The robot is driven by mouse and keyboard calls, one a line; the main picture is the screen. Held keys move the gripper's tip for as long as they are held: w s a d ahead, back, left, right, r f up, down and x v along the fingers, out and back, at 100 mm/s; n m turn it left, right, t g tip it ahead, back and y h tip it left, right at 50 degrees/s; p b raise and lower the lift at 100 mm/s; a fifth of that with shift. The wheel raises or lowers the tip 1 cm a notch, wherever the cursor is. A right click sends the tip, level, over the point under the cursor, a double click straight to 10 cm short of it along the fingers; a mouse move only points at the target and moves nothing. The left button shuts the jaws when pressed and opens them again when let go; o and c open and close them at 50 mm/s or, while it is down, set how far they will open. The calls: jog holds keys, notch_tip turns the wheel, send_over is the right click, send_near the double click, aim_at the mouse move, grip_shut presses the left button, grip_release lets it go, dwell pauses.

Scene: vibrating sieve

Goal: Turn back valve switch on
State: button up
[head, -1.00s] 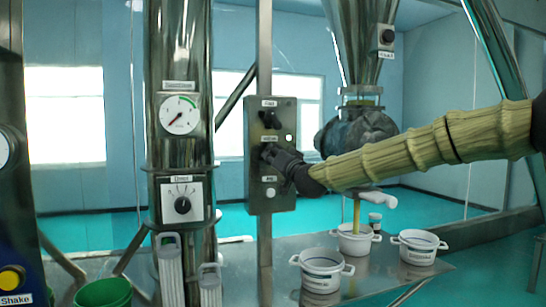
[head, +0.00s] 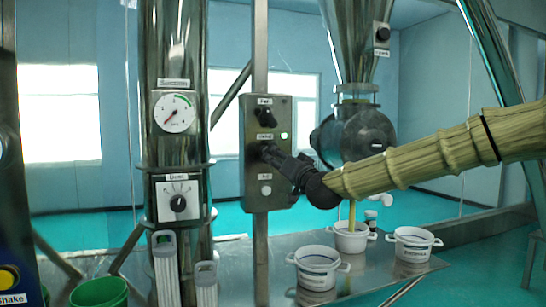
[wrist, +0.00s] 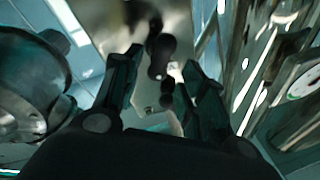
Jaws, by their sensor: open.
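The grey switch box (head: 256,196) on a post carries a dark upper knob (head: 264,116) labelled Fan, a valve switch under the middle label, and a pale button (head: 266,190) lower down. A small green light (head: 284,135) glows beside the middle label. My gripper (head: 272,155) is at the valve switch and hides most of it in the head view. In the wrist view my gripper (wrist: 164,66) is open, with a dark knob (wrist: 160,50) between and just beyond its fingers. I cannot tell whether the fingers touch it.
A steel column with a gauge (head: 174,112) and a dial (head: 178,203) stands left of the box. A hopper (head: 358,35) with a round dark housing (head: 368,138) is at right. White pots (head: 318,270) stand on the steel table below; a yellow stream (head: 352,214) falls into one.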

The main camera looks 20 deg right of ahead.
jog(key=shift+v, duration=2.45)
jog(key=shift+a+f, duration=0.1)
